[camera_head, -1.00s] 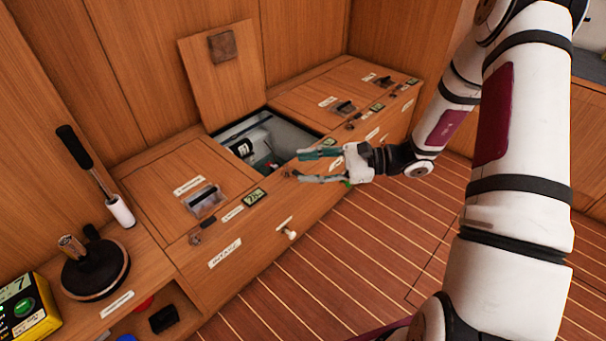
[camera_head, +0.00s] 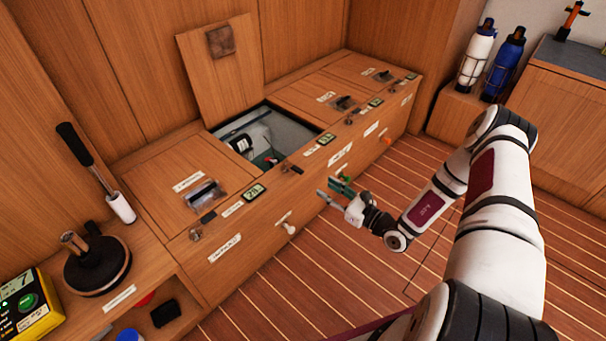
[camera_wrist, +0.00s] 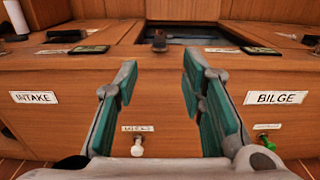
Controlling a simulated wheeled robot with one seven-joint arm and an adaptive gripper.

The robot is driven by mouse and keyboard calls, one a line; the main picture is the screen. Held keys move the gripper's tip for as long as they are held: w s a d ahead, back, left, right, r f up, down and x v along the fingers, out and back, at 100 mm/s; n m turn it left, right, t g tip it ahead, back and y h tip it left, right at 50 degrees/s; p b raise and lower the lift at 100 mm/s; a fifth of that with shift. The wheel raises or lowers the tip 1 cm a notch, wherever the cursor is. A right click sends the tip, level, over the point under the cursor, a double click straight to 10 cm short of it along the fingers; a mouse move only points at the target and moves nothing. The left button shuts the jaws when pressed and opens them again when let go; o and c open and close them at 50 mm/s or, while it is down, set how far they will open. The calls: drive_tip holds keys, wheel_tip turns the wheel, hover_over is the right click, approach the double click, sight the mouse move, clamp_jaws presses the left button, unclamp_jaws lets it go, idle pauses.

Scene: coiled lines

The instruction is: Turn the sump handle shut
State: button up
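No readable label in view says sump, so I cannot tell which handle is the sump handle. A small dark handle (camera_head: 292,169) sits on the bench's top edge in front of the open hatch; it also shows in the wrist view (camera_wrist: 159,40). A white knob (camera_head: 289,228) and a green knob (camera_head: 347,180) are on the bench front; the wrist view shows the white knob (camera_wrist: 137,147) and green knob (camera_wrist: 265,142) low on either side. My gripper (camera_head: 330,192) is open and empty in front of the bench, its fingers (camera_wrist: 158,66) pointing towards the front panel.
The open hatch (camera_head: 308,128) holds white and dark fittings, partly hidden; its lid (camera_head: 225,80) leans against the wall. INTAKE (camera_wrist: 34,97) and BILGE (camera_wrist: 275,98) labels flank the fingers. An orange knob (camera_head: 387,140) is farther right. The striped floor (camera_head: 300,290) before the bench is clear.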

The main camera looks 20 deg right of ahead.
sight(303, 173)
drive_tip(key=b+x, duration=0.3)
drive_tip(key=x, duration=0.8)
clamp_jaws()
